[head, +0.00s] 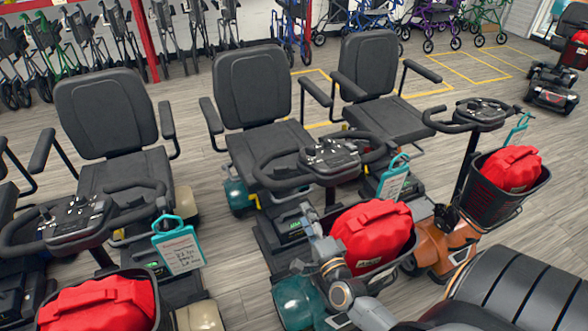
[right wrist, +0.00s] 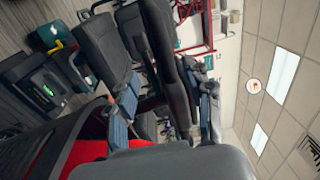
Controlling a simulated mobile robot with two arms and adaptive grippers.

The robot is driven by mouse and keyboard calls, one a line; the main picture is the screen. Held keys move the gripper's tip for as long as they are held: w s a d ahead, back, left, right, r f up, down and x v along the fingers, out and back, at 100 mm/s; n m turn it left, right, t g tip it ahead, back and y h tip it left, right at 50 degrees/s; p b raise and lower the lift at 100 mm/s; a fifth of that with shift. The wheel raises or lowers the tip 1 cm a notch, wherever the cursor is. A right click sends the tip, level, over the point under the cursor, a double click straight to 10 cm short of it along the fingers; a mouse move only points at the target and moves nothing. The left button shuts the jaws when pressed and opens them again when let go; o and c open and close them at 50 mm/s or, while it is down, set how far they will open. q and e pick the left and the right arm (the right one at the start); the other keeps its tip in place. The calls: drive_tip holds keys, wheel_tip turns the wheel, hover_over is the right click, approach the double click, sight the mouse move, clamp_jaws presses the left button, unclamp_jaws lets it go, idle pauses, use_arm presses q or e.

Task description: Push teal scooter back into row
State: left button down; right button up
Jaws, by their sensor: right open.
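The teal scooter stands in the middle of the head view, with a black seat (head: 252,88), a teal rear cover (head: 238,194) and a teal front fender (head: 296,299). Its handlebar (head: 322,160) faces me. A red bag (head: 374,232) sits in its front basket. My right gripper (head: 313,238) is beside the basket, close to the steering column. In the right wrist view its two fingers (right wrist: 163,112) are apart, with dark scooter parts beyond them. I cannot tell whether they touch the scooter. My left gripper is not in view.
A cream-fendered scooter (head: 200,315) stands close on the left, and an orange scooter (head: 455,238) close on the right. Walkers and folded wheelchairs (head: 185,30) line the back. Yellow floor lines (head: 465,68) mark free floor at the back right.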

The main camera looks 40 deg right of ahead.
sight(292, 187)
drive_tip(key=x, duration=0.6)
drive_tip(key=p+x, duration=0.1)
drive_tip(key=x, duration=0.5)
drive_tip(key=shift+d+r, duration=0.15)
drive_tip(key=shift+d, duration=0.1)
drive_tip(key=shift+w+d, duration=0.15)
drive_tip(key=shift+w, duration=0.25)
clamp_jaws()
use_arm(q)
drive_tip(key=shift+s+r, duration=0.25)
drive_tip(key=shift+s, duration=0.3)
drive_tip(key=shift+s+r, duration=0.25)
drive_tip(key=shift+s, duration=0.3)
use_arm(e)
drive_tip(key=shift+w, duration=0.1)
